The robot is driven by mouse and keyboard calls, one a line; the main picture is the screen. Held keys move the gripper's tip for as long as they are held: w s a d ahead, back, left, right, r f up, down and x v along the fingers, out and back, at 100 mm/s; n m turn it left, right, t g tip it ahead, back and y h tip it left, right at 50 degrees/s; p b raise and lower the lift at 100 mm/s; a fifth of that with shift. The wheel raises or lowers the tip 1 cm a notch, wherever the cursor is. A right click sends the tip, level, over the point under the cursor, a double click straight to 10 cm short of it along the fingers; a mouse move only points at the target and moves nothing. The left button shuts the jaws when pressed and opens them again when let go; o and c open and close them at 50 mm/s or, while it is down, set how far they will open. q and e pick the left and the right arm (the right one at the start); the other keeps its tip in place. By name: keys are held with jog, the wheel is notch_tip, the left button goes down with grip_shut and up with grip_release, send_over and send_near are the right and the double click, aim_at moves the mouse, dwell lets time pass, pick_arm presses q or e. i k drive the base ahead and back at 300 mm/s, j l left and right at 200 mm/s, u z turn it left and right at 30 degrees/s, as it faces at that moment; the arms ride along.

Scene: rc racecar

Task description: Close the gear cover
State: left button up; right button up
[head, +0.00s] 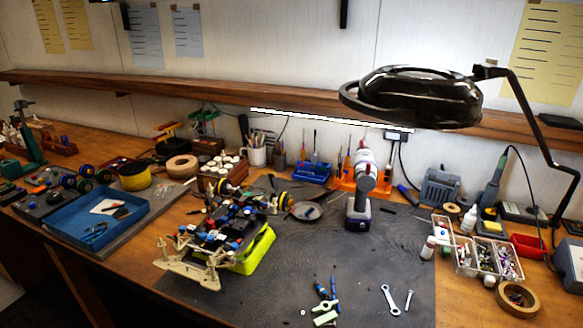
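The RC car chassis (228,225) stands on the dark work mat, left of the middle. It has a beige bumper frame (190,265) at its front left, and blue, red and black parts on top. A bright yellow-green piece (252,250) sits at its right side. I cannot make out the gear cover or whether it is open; the parts on the car are too small and crowded. Neither of my grippers is in view.
The mat (370,265) is mostly clear right of the car. Pale green pieces (325,318), a wrench (390,299) and a screw lie near its front. A cordless drill (360,195) stands behind. A magnifier lamp (420,97) hangs over the right side. A blue tray (75,243) lies left.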

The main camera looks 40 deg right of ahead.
aim_at(271, 175)
jog(key=j+z, duration=0.15)
jog(key=z, duration=0.25)
jog(key=j+z, duration=0.15)
jog(key=z, duration=0.25)
jog(key=k+j+z, duration=0.1)
jog(key=z, duration=0.25)
jog(key=k+j+z, duration=0.1)
jog(key=z, duration=0.3)
